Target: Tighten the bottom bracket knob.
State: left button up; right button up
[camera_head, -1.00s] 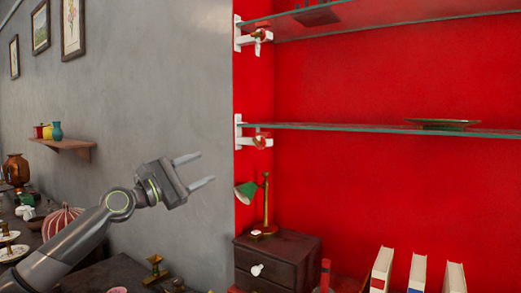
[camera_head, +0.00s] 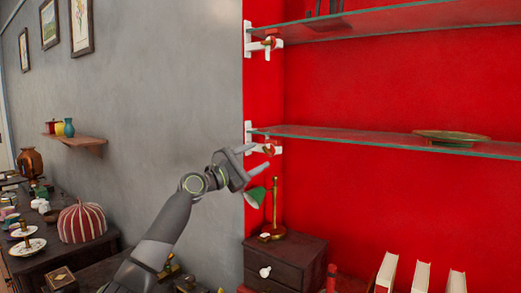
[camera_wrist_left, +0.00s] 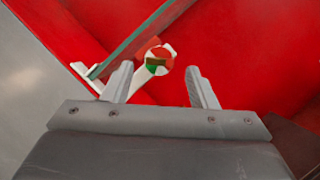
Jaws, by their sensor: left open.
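The bottom bracket (camera_head: 250,139) is white and fixed at the left end of the lower glass shelf. Its knob (camera_head: 268,149) is small, round and reddish, under the shelf edge. In the left wrist view the knob (camera_wrist_left: 159,61) shows red, white and green, ahead of and between the fingertips. My left gripper (camera_head: 258,159) is open and empty, close to the knob; I see no contact. Its fingers also show in the left wrist view (camera_wrist_left: 162,80). My right gripper is not in view.
The lower glass shelf (camera_head: 370,142) bears a plate (camera_head: 450,138). A green-shaded lamp (camera_head: 257,197) stands on a dark drawer cabinet (camera_head: 286,257) just below the gripper. An upper shelf bracket (camera_head: 262,43) is above. The grey wall (camera_head: 170,80) is at left.

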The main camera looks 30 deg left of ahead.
aim_at(268, 151)
pick_arm(q)
jog(key=shift+x, duration=1.25)
jog(key=c, duration=1)
